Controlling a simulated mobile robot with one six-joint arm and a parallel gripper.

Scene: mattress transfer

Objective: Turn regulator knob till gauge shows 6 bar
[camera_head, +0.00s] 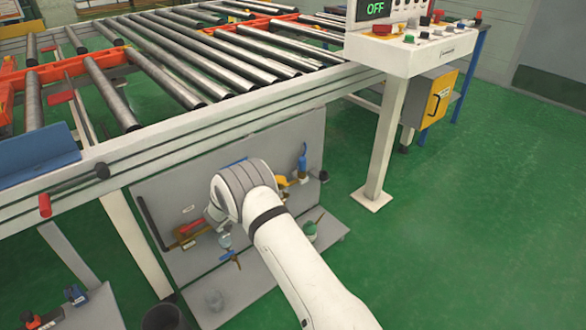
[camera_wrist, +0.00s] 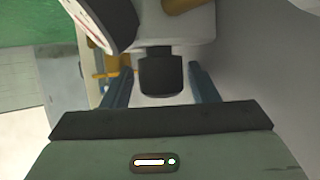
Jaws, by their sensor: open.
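The black regulator knob (camera_wrist: 160,74) is in the middle of the wrist view, below a pale regulator body (camera_wrist: 180,28). My gripper (camera_wrist: 161,88) is open, with one blue-grey finger on each side of the knob. Gaps show between the fingers and the knob. The gauge (camera_wrist: 97,20) is at the upper left of the wrist view, cut off by the frame edge. Its pale face with red marks is seen at a steep slant, and I cannot read its value. In the head view my arm covers the middle of the panel and hides the knob and gauge.
The grey panel (camera_head: 160,205) with several fittings stands under the roller conveyor (camera_head: 180,75). The conveyor frame passes close above my arm. A control console (camera_head: 415,50) reading OFF stands at the right. A dark bin (camera_head: 163,317) is at the lower left. The green floor at right is clear.

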